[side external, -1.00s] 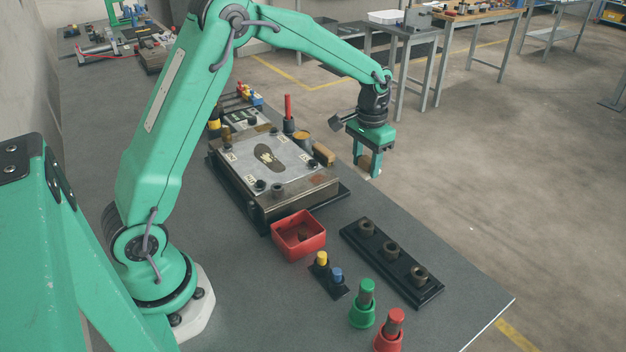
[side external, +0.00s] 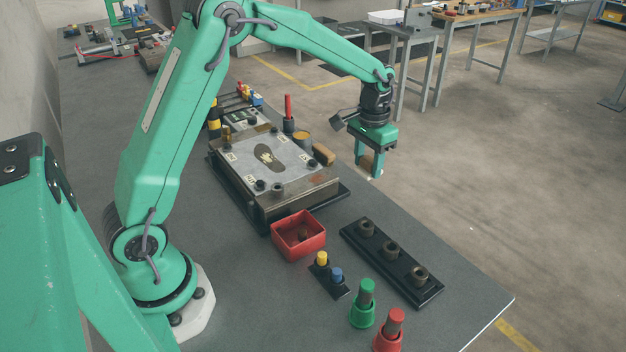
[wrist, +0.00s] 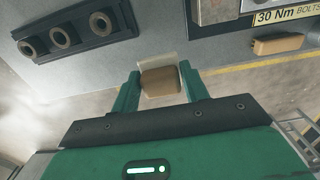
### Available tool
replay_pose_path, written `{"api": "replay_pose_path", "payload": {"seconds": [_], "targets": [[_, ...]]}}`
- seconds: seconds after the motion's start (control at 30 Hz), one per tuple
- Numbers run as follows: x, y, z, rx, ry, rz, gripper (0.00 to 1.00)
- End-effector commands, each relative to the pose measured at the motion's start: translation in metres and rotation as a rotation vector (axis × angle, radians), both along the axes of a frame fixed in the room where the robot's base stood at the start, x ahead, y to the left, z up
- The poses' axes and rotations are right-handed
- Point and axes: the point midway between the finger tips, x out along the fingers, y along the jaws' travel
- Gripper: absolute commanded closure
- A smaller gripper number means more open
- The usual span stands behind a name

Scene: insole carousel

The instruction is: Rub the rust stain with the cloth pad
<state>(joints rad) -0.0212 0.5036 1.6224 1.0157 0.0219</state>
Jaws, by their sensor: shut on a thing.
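My gripper (side external: 367,168) is shut on a tan block-shaped pad (wrist: 160,82), which I take for the cloth pad. In the wrist view it sits between the two green fingers, with a pale square patch (wrist: 151,60) partly hidden behind it. In the side view my gripper is over the far right edge of the bench, right of the metal plate fixture (side external: 291,190). The plate carries a dark insole shape (side external: 267,157) with a pale mark.
A tan block (side external: 323,155) lies beside the fixture, near my gripper. Bare bench (side external: 440,263) lies right of the rack.

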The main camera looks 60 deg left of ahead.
Motion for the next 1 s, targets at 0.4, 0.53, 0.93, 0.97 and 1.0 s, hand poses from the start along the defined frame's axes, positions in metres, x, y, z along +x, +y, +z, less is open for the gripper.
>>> {"api": "replay_pose_path", "payload": {"seconds": [0.4, 0.53, 0.93, 0.97, 1.0], "targets": [[-0.03, 0.061, 0.027, 0.0, -0.002, 0.006, 0.73], [-0.043, 0.079, 0.035, 0.0, -0.001, 0.004, 0.73], [-0.051, 0.09, 0.036, 0.0, 0.001, -0.001, 0.73], [-0.051, 0.09, 0.035, 0.0, 0.002, -0.001, 0.73], [-0.051, 0.089, 0.033, 0.0, 0.002, 0.0, 0.73]]}}
